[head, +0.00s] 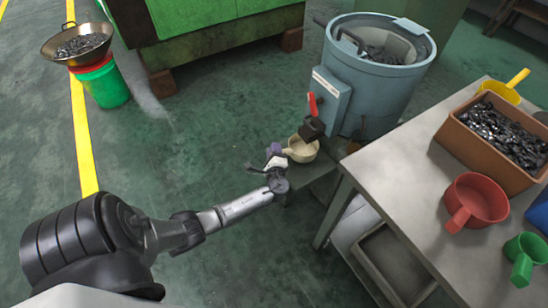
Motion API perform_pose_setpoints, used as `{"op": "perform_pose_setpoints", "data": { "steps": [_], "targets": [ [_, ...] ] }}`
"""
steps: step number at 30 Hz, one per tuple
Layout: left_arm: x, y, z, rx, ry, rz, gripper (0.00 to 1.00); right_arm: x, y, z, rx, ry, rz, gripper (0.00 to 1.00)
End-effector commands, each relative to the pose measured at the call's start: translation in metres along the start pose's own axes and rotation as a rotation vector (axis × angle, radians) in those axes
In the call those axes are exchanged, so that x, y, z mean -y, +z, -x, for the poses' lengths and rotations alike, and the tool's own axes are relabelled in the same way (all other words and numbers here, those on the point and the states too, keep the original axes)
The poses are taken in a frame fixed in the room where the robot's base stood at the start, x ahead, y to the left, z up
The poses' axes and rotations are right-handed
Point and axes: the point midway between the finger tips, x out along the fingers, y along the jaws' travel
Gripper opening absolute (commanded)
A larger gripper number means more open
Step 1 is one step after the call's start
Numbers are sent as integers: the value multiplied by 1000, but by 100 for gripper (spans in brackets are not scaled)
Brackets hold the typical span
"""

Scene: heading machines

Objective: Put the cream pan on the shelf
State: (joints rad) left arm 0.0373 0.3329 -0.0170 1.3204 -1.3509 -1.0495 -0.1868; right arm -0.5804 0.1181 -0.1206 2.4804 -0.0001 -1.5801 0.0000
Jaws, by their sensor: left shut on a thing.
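The cream pan (304,149) is a small round pan in the middle of the head view, beside the blue-grey drum machine (352,88) and below its red-handled outlet (312,108). My left gripper (276,156) reaches it from the left and is shut on its handle side; the grip hides most of the handle. A low dark surface (318,180) shows under the pan; I cannot tell whether the pan touches it. A lower shelf (385,262) shows under the metal table. My right gripper is not in view.
The metal table (400,165) at the right bears a brown bin (453,135) of metal parts, a red pan (477,197), a green cup (525,250) and a yellow scoop (505,90). A green bucket (103,87) bears a wide bowl (63,52). The floor at left centre is clear.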

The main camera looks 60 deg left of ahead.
Motion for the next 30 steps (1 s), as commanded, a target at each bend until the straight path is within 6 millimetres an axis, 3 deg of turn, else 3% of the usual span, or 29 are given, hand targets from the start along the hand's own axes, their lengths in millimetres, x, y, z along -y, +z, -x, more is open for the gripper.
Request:
{"op": "perform_pose_setpoints", "data": {
  "steps": [5,14,27,28,30],
  "targets": [
    [-2,-1,-4,1,0,1,0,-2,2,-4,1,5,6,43],
    [-32,-14,-4,1,0,0,0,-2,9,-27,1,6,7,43],
    [-36,-16,-4,1,0,1,0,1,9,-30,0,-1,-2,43],
    [-35,-15,-4,1,1,0,28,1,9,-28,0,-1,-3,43],
    [-34,-15,-4,1,1,0,34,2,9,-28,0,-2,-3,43]
  ]
}}
